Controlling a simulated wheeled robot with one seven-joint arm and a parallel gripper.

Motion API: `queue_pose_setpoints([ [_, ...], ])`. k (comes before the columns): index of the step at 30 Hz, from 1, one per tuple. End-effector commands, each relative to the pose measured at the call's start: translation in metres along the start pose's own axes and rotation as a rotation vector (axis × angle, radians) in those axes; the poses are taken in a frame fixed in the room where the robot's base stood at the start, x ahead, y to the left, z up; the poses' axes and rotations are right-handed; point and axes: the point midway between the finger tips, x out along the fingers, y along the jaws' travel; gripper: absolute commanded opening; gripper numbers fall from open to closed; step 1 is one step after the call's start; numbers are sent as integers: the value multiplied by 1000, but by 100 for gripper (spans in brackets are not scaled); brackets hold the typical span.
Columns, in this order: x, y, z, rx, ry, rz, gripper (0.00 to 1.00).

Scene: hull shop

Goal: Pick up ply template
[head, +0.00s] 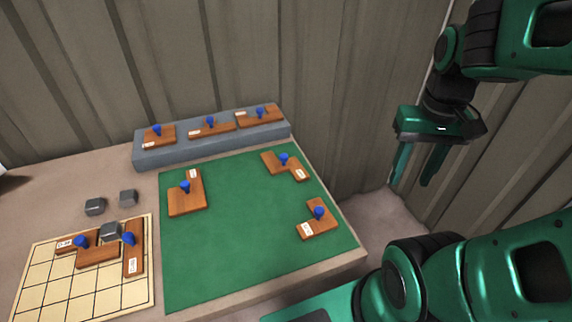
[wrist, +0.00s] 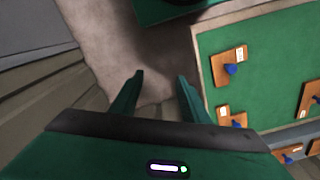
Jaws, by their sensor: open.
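Several brown ply templates with blue knobs and white labels are in view. On the green mat (head: 245,235) lie a left template (head: 182,203), a back right template (head: 272,160) and a front right template (head: 318,225). Three more sit on the grey ledge (head: 200,145), among them a middle one (head: 222,127). Two lie on the gridded board (head: 35,285). My gripper (head: 412,180) is open and empty, off the table's right side. In the wrist view, my gripper (wrist: 158,75) points at floor; a template (wrist: 222,75) lies on the mat to the right.
Grey blocks (head: 95,206) stand behind the gridded board, and one (head: 111,231) is on it by the templates. A corrugated wall (head: 300,60) rises behind the table. The middle and front of the mat are clear.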

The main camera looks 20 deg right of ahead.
Motion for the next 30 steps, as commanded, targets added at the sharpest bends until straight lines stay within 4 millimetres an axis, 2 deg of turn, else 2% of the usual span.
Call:
queue_pose_setpoints([
  [5, -10, -60, -61, -355, 26, 18, 42],
  [9, -10, -125, -111, -696, 52, 1, 42],
  [12, -5, -173, -136, -912, 70, -26, 42],
  [15, -1, -215, -152, -1086, 90, -57, 42],
  [18, 3, -245, -162, -1207, 108, -84, 42],
  [22, 7, -265, -167, -1287, 120, -103, 42],
  [30, 42, -272, -169, -1303, 121, -109, 42],
])
